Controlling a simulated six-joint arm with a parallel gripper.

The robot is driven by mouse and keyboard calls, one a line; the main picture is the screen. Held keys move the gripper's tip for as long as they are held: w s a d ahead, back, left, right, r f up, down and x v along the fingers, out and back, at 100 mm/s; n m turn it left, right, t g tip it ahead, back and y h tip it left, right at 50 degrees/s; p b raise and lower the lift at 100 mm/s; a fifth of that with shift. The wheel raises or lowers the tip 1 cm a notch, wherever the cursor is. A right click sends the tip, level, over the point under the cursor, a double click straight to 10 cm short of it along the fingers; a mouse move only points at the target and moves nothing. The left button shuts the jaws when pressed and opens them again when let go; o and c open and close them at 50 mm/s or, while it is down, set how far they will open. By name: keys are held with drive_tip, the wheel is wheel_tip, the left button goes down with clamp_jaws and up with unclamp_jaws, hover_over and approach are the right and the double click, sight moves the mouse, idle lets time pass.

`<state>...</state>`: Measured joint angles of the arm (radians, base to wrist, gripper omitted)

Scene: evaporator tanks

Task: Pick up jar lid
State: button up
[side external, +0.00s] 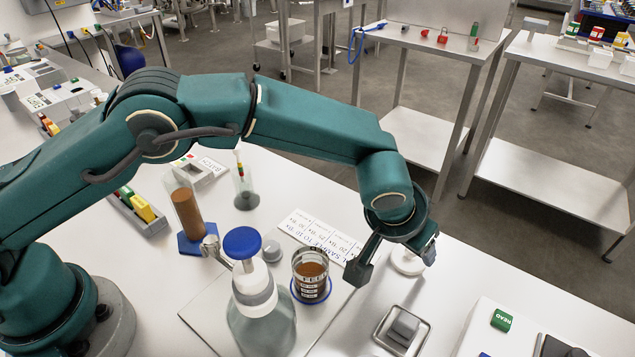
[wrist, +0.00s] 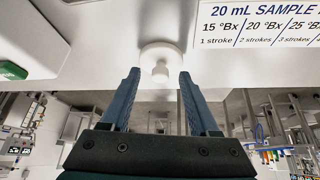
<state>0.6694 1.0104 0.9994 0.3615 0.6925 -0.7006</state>
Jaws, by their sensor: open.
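The jar lid (side external: 407,262) is a white round disc lying on the white table. In the wrist view the lid (wrist: 161,54) shows a small raised knob at its centre. My gripper (side external: 394,261) is open and empty, with one dark finger to each side of the lid in the side view. In the wrist view the gripper (wrist: 159,73) has its fingertips apart, with the knob lying between and slightly beyond them. Contact between fingers and lid cannot be told. Part of the lid is hidden by my gripper in the side view.
A glass jar of brown liquid (side external: 311,267) and a blue-topped pump bottle (side external: 262,318) stand left of the lid. A printed sample card (side external: 318,234) lies behind. A small metal tray (side external: 402,330) and a white device (side external: 475,335) are in front.

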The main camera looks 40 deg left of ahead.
clamp_jaws()
idle(0.3)
